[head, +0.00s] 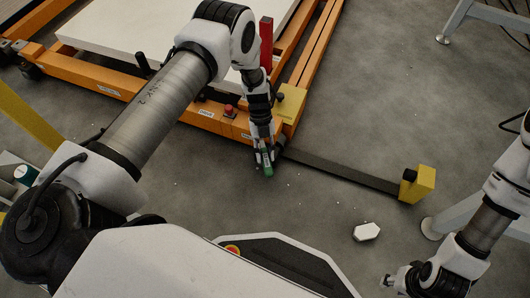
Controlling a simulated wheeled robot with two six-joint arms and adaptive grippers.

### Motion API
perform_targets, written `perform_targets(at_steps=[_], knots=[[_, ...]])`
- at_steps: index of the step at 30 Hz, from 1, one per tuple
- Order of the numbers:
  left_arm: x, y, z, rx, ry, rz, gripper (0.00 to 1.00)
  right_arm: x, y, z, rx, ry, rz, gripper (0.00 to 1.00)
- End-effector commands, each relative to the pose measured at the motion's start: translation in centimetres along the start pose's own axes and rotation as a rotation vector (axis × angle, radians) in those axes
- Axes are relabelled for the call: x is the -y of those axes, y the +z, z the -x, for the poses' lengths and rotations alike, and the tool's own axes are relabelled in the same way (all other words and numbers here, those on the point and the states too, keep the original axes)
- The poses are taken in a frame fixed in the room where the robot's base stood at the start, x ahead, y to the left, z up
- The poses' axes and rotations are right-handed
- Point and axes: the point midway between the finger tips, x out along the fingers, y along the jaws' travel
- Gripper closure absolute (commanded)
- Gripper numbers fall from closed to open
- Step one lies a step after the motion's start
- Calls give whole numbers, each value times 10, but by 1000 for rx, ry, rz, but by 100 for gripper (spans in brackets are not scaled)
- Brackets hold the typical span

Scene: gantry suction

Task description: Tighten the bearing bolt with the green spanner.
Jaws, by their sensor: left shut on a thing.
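My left gripper (265,158) points down beside the near corner of the orange frame and is shut on the green spanner (267,169). Only a short green end of the spanner shows below the fingers; the rest is hidden by the gripper. I cannot make out the bearing bolt; the gripper and wrist cover part of the frame corner. My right gripper (388,282) is low at the right, far from the spanner, and its fingers are too small to read.
The orange frame (84,73) carries a white slab (110,35). A yellow block (291,105) and a red button (229,111) are near its corner. A dark bar (340,172) runs along the floor to a yellow end block (418,185). A white block (367,232) lies on open grey floor.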

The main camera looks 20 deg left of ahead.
Motion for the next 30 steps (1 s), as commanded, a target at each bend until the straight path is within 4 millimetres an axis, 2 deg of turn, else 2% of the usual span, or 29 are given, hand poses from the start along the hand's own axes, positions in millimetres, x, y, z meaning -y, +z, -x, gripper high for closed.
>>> perform_targets(at_steps=[5, 9, 12, 16, 26, 30], knots=[[22, 3, -4, 10, -128, 253, 100, 0, 0, -2, 0, 0, 1, 60], [47, 14, -4, 2, -289, 533, 100, 0, 1, -16, 2, -1, 3, 60], [58, 20, 1, -6, -362, 635, 100, 0, 1, -26, 3, -1, 5, 60], [61, 21, 9, -1, -376, 632, 100, 0, 2, -28, 4, -1, 5, 60], [61, 19, 12, -2, -373, 630, 100, 0, 1, -18, 3, -1, 5, 60], [61, 29, -5, -3, -372, 630, 100, 0, 1, -34, 2, 0, 4, 60]])
